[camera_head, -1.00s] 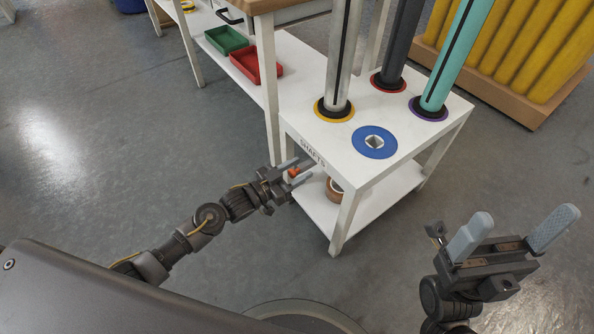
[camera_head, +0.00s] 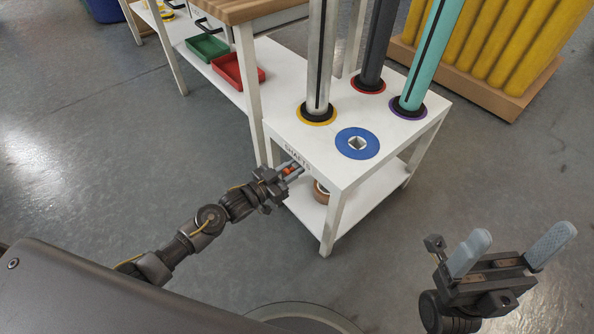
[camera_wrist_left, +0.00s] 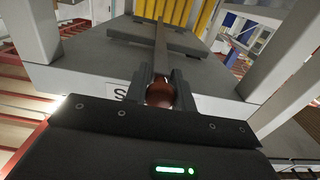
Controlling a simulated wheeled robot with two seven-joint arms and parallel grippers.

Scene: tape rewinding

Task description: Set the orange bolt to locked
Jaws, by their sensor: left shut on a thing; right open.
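The orange bolt (camera_head: 288,170) is at the front edge of the white shaft stand, by the SHAFTS label. My left gripper (camera_head: 289,169) is shut on it. In the left wrist view the bolt's rounded knob (camera_wrist_left: 160,95) sits between my left fingers (camera_wrist_left: 160,90), and a long bar (camera_wrist_left: 161,45) runs away from it along the grey surface. The fingers hide part of the bolt, and I cannot tell whether it is locked. My right gripper (camera_head: 497,250) is open and empty at the lower right, well away from the stand.
Green (camera_head: 207,47) and red (camera_head: 237,72) trays are at the back left. The floor between my arms is clear.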

